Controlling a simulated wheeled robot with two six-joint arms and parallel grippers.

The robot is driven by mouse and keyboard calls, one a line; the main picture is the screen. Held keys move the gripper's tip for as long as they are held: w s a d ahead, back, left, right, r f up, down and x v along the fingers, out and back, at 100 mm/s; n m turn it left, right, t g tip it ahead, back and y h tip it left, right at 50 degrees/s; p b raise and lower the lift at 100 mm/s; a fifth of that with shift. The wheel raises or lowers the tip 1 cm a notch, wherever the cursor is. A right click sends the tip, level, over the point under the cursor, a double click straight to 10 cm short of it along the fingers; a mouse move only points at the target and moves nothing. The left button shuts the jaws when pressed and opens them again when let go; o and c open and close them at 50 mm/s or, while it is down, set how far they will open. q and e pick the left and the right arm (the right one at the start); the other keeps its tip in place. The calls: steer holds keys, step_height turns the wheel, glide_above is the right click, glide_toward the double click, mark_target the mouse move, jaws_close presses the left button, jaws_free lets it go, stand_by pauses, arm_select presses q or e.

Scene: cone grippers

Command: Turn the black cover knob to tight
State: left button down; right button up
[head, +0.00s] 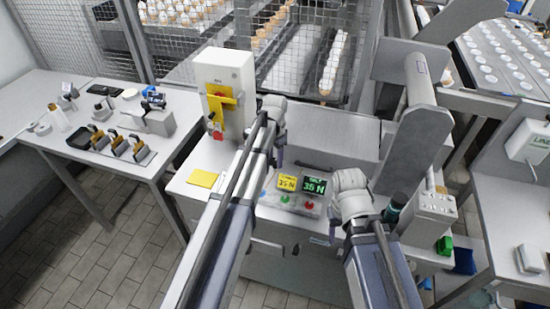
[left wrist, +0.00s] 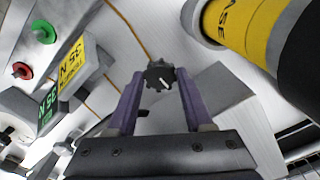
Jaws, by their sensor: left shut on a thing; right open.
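The black cover knob (left wrist: 160,77) shows in the left wrist view, with a toothed rim and a short white mark pointing to the lower right. My left gripper (left wrist: 158,92) is shut on it, with one purple finger on each side. In the head view my left gripper (head: 279,157) reaches down behind the control panel, and the knob is hidden there. My right gripper (head: 333,234) hangs low in front of the panel, mostly covered by its own wrist. It is open, and I see nothing in it.
A yellow display (head: 287,183) and a green-lit display (head: 314,186) both read 35 N, above coloured buttons (head: 310,204). A white box with yellow parts (head: 223,85) stands behind at left. A yellow-banded cylinder (left wrist: 238,22) is close to the knob. A yellow note (head: 202,178) lies at left.

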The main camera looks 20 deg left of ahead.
mark_target(275, 161)
arm_select(q)
steer(key=shift+c, duration=1.4)
jaws_free()
steer(key=shift+r, duration=0.15)
step_height(275, 161, up, 8)
steer(key=p, duration=0.8)
steer(key=shift+f, duration=0.2)
steer(key=shift+f, duration=0.1)
steer(key=s+d+n, duration=0.1)
steer(key=s+d, duration=0.3)
steer(key=s, duration=0.4)
steer(key=s+d+n, duration=0.1)
steer(key=s+d, duration=0.4)
steer(key=s, duration=0.3)
steer(key=s+d+n+y, duration=0.1)
steer(key=s+d, duration=0.3)
steer(key=s, duration=0.4)
steer(key=shift+d+n, duration=0.3)
